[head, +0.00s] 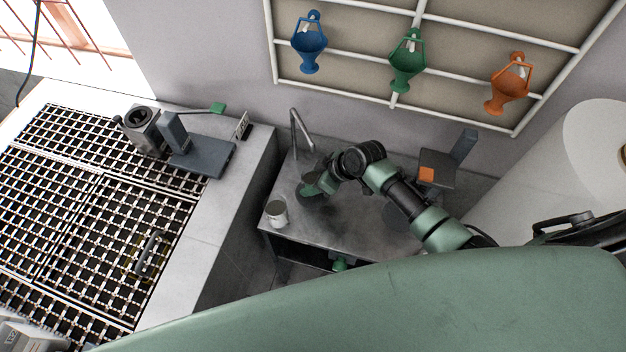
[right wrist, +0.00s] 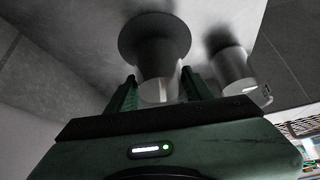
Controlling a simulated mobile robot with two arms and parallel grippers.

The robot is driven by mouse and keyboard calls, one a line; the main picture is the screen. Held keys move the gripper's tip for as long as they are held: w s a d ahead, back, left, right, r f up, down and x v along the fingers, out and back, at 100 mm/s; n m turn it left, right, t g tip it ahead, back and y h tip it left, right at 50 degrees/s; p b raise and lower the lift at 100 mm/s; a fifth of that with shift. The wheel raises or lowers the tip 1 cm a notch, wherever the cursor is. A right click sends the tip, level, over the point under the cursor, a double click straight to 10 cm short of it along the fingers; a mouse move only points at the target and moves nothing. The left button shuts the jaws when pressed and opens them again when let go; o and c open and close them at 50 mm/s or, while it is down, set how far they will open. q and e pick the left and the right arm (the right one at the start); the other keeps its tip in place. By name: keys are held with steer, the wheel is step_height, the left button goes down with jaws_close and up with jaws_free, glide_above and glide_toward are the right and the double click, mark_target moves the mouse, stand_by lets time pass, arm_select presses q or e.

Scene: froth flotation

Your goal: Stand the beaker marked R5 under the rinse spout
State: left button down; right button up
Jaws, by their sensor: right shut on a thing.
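My right gripper (head: 312,188) reaches down to the dark bench and is shut on a grey vessel. In the right wrist view the vessel (right wrist: 158,64) sits between the two green fingers, with a pale patch low on it. No marking is readable. A dark round disc (right wrist: 128,42) shows behind the vessel; I cannot tell if they touch. The rinse spout (head: 294,128) is a thin bent pipe at the back left of the bench, close to the gripper. A second grey beaker (head: 277,214) stands upright at the bench's front left corner. My left gripper is not in view.
The bench (head: 345,235) has clear metal surface in front. A dark stand with an orange patch (head: 427,174) is at its back right. A grating (head: 75,200) and a grey machine (head: 200,155) lie left. Blue, green and orange holders (head: 407,72) hang on the wall rack.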

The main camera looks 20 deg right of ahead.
steer(key=shift+f, duration=0.5)
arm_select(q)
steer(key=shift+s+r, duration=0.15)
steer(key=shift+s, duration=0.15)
arm_select(e)
steer(key=shift+f, duration=0.25)
steer(key=o, duration=1.4)
steer(key=shift+c, duration=0.2)
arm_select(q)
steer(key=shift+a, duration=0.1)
arm_select(e)
steer(key=shift+r, duration=0.15)
